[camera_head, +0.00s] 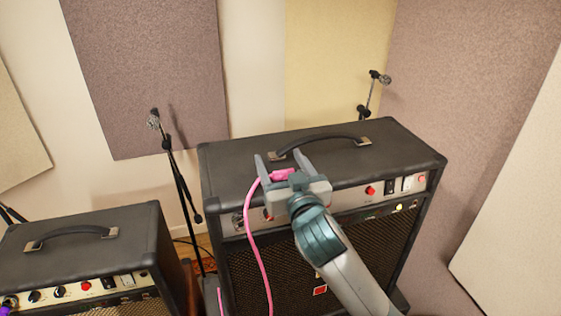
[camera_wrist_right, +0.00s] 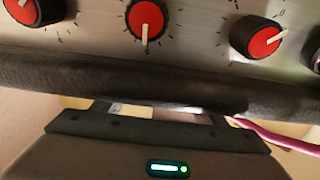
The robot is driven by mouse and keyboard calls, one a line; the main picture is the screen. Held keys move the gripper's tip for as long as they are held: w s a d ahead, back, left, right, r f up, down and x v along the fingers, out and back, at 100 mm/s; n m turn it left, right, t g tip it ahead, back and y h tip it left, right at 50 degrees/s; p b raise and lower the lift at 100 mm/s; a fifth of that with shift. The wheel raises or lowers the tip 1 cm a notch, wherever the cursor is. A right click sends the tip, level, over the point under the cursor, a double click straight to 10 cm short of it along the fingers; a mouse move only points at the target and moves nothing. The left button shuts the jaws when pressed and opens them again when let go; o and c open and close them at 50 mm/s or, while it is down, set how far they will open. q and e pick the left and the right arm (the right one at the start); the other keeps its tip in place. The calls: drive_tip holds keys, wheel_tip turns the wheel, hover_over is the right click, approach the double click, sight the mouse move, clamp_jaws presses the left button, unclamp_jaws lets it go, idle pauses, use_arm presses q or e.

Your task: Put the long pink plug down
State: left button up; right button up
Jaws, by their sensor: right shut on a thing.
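The long pink plug (camera_head: 283,174) is held in my right gripper (camera_head: 279,158), above the front top edge of the larger black amp (camera_head: 235,165). Its pink cable (camera_head: 251,228) hangs down on the left in front of the amp's grille. The cable also shows at the right of the right wrist view (camera_wrist_right: 275,136), where the plug itself cannot be made out. My left gripper is not in view.
The larger amp's top carries a handle (camera_head: 318,141); its panel has red knobs (camera_wrist_right: 147,20). A smaller amp (camera_head: 90,240) stands at the lower left. Microphone stands (camera_head: 178,175) (camera_head: 367,100) are behind. Bare amp top lies around the handle.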

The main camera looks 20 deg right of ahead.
drive_tip(key=o, duration=1)
drive_tip(key=shift+o, duration=0.3)
drive_tip(key=shift+w, duration=0.1)
drive_tip(key=shift+r, duration=0.15)
drive_tip(key=shift+s, duration=0.5)
drive_tip(key=s+b, duration=0.1)
drive_tip(key=s, duration=0.1)
drive_tip(key=s+b, duration=0.1)
drive_tip(key=s, duration=0.2)
drive_tip(key=shift+s+d+f, duration=0.15)
drive_tip(key=shift+s+f, duration=0.05)
use_arm(q)
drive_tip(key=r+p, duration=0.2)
drive_tip(key=p, duration=0.1)
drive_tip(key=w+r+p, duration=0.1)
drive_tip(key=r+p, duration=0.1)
drive_tip(key=p, duration=0.1)
use_arm(e)
drive_tip(key=s, duration=0.5)
drive_tip(key=shift+s+d+r, duration=0.1)
drive_tip(key=shift+s+r, duration=0.1)
drive_tip(key=shift+s, duration=0.15)
